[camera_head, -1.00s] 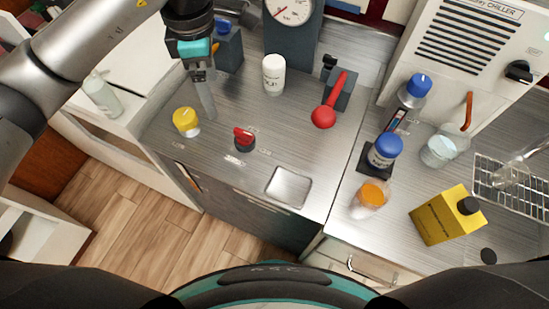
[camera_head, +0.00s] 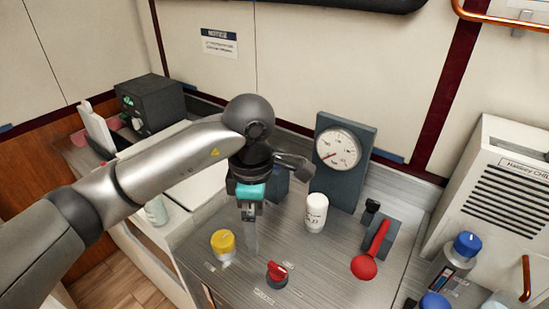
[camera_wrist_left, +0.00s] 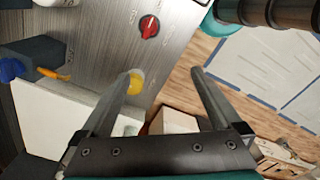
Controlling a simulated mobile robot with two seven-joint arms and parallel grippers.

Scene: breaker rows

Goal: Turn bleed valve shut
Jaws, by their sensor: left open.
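Which control is the bleed valve I cannot tell from any label. A yellow knob (camera_head: 223,243) and a red knob (camera_head: 277,272) stand on the steel counter, with small unreadable labels beside them. A red-handled lever (camera_head: 372,252) sits on a grey block farther right. My left gripper (camera_head: 251,248) points down between the yellow and red knobs, open and empty. In the left wrist view, its fingers (camera_wrist_left: 167,73) are apart; the left finger partly covers the yellow knob (camera_wrist_left: 137,88), and the red knob (camera_wrist_left: 149,26) lies beyond the fingertips. My right gripper is out of view.
A gauge (camera_head: 340,150) on a grey panel and a white bottle (camera_head: 316,213) stand behind the knobs. A dark block with a blue knob (camera_wrist_left: 10,69) and orange piece is partly hidden by my arm. A chiller (camera_head: 500,195) and blue-capped bottle (camera_head: 453,262) stand right.

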